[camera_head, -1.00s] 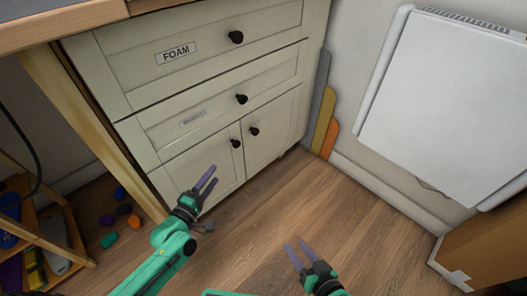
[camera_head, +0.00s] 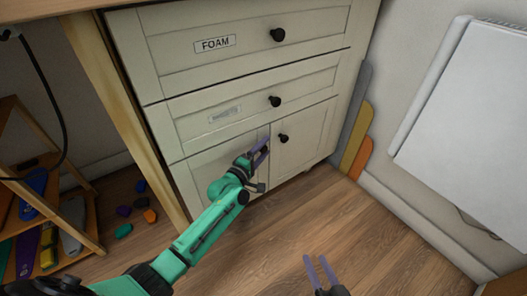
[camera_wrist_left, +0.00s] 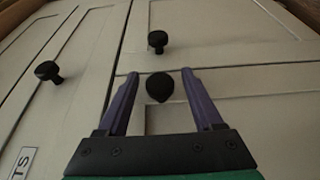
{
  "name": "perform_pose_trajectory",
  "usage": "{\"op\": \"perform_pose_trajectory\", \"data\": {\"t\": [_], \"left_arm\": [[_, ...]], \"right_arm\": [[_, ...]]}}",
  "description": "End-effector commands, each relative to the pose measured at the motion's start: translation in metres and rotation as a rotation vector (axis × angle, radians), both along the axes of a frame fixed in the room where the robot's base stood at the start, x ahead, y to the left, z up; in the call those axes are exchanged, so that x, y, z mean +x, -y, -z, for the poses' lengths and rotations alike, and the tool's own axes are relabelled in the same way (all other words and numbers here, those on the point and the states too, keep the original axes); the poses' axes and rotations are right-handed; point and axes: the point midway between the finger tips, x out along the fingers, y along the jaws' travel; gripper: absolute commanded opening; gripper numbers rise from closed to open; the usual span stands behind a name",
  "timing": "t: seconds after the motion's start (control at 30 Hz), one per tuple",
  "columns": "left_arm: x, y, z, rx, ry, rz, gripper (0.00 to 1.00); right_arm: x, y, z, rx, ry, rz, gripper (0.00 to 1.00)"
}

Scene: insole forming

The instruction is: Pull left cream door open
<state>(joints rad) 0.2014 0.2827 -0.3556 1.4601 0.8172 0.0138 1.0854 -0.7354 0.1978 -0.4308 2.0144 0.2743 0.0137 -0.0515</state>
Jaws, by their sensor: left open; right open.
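The left cream door (camera_head: 200,165) is the lower left door of the cream cabinet and looks closed, with my left arm across part of it. Its dark round knob is hidden behind my left gripper (camera_head: 261,150) in the head view. In the left wrist view the knob (camera_wrist_left: 160,87) shows between the two purple fingers of my left gripper (camera_wrist_left: 158,80). The fingers are open and stand on either side of it with gaps. I cannot tell how deep they reach. My right gripper (camera_head: 318,262) is open and empty above the floor at the bottom.
The right door's knob (camera_head: 283,138) is close beside my left gripper. Above are the middle drawer knob (camera_head: 274,101) and the FOAM drawer (camera_head: 215,44). A wooden rack (camera_head: 90,230) and loose coloured pieces are at the left. Floor (camera_head: 390,230) before the cabinet is clear.

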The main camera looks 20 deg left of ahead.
Motion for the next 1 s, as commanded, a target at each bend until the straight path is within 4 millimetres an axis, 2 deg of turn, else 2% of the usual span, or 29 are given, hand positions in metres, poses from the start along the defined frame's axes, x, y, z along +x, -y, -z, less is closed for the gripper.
{"op": "perform_pose_trajectory", "data": {"t": [0.07, 0.1, 0.27, 0.3, 1.0], "left_arm": [[-0.0003, 0.0, -0.0002, 0.0, 0.0, 0.0, 0.68], [-0.0004, -0.0001, -0.0002, 0.0, 0.0, 0.0, 0.64], [-0.0005, -0.0003, -0.0001, 0.0, 0.0, 0.0, 0.03], [-0.0005, -0.0003, -0.0001, 0.0, 0.0, 0.0, 0.0], [-0.0009, -0.0006, 0.0004, 0.0, -0.001, -0.001, 0.0]], "right_arm": [[-0.0001, -0.0002, -0.0004, 0.0, 0.0, 0.0, 0.5], [-0.0002, -0.0001, -0.0003, 0.0, -0.001, 0.0, 0.5], [-0.0004, -0.0004, -0.0001, 0.001, -0.001, 0.0, 0.5], [-0.0004, -0.0004, -0.0001, 0.001, -0.001, 0.0, 0.5], [-0.0005, -0.0001, 0.0002, -0.001, -0.003, -0.001, 0.5]]}}
